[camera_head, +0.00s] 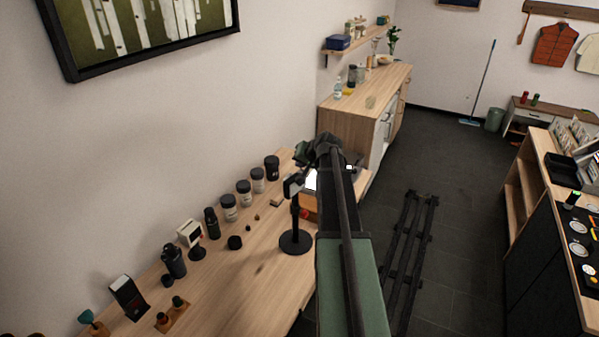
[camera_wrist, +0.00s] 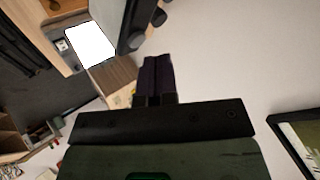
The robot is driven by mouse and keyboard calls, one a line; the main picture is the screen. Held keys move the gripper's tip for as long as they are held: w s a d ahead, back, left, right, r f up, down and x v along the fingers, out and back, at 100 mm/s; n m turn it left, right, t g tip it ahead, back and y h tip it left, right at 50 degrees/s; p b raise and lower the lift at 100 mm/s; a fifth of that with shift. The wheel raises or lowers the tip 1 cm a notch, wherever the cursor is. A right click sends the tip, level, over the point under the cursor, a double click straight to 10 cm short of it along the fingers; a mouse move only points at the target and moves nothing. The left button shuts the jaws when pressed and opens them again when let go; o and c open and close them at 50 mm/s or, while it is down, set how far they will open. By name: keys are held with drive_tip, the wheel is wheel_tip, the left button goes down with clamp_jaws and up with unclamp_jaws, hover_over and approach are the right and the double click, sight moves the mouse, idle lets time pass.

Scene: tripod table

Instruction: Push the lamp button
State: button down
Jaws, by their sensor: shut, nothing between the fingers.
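A black stand (camera_head: 295,242) with a round base and thin pole, which looks like the lamp, stands on the wooden table. Its small dark head (camera_head: 291,187) is at the pole's top. A bright white panel (camera_head: 311,180) shows just right of that head; the wrist view shows a bright white rectangle (camera_wrist: 90,45) at upper left. No lamp button can be made out. My gripper (camera_wrist: 157,62) is shut and empty, with a dark flat panel (camera_wrist: 135,22) just beyond its tips in the picture; I cannot tell whether they touch. My arm hides part of the area in the head view.
The wooden table (camera_head: 262,268) holds several dark jars (camera_head: 229,207), a white-faced device (camera_head: 190,232) and small knobs (camera_head: 178,302) along the wall side. A wall picture (camera_head: 150,30) hangs above. A wooden cabinet (camera_head: 350,125) stands beyond. Floor rails (camera_head: 408,255) run to the right.

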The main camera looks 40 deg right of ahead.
sight(301, 171)
drive_tip(key=shift+f+b, duration=0.45)
drive_tip(key=shift+f, duration=0.15)
idle(0.4)
drive_tip(key=shift+r+p, duration=0.5)
drive_tip(key=shift+r, duration=0.15)
wheel_tip(301, 171, up, 6)
drive_tip(key=p, duration=0.6)
